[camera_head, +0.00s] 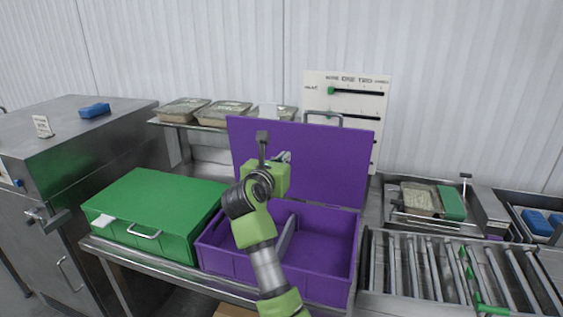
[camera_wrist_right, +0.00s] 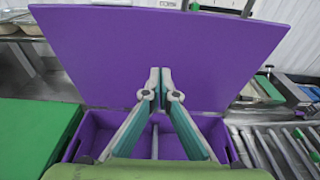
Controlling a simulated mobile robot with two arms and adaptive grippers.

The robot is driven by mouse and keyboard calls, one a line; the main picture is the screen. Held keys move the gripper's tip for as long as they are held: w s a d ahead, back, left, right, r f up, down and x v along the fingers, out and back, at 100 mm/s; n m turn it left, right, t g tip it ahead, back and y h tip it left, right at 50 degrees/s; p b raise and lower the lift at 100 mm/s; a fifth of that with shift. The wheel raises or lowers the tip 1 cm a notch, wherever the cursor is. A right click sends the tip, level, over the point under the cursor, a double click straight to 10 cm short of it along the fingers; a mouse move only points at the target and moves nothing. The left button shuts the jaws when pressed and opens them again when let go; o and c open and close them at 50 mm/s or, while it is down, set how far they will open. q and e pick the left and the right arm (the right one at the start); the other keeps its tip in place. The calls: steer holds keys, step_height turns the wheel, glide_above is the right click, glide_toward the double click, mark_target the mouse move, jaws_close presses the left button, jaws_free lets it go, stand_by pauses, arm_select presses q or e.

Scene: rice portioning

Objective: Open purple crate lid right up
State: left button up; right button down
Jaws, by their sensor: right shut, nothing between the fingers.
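The purple crate (camera_head: 337,262) stands on the metal table in the middle of the head view. Its purple lid (camera_head: 336,160) stands upright at the back edge of the crate, with a metal handle at its top. In the right wrist view the lid (camera_wrist_right: 100,65) fills much of the picture. My right gripper (camera_head: 284,157) is in front of the lid and above the crate; its fingers show in the wrist view (camera_wrist_right: 160,85), shut and empty. I cannot tell whether the fingertips touch the lid. My left gripper is not in view.
A closed green crate (camera_head: 160,190) stands left of the purple one. A roller conveyor (camera_head: 440,270) lies to the right. Trays (camera_head: 225,113) sit on a shelf behind, beside a white board (camera_head: 350,85). A divider (camera_head: 287,237) stands inside the purple crate.

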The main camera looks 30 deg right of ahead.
mark_target(295, 145)
steer(key=b+x, duration=0.1)
steer(key=x, duration=0.5)
steer(key=shift+w+d+f, duration=0.1)
steer(key=shift+d+f, duration=0.05)
steer(key=shift+f, duration=0.05)
steer(key=shift+w+d+r+b, duration=0.15)
steer(key=shift+w+d+b, duration=0.2)
steer(key=shift+w+d, duration=0.95)
steer(key=shift+r+b+x, duration=0.2)
steer(key=shift+b+x, duration=0.2)
steer(key=shift+x, duration=1)
steer(key=shift+b+x, duration=0.65)
steer(key=shift+x, duration=0.75)
steer(key=shift+s+d+r, duration=0.1)
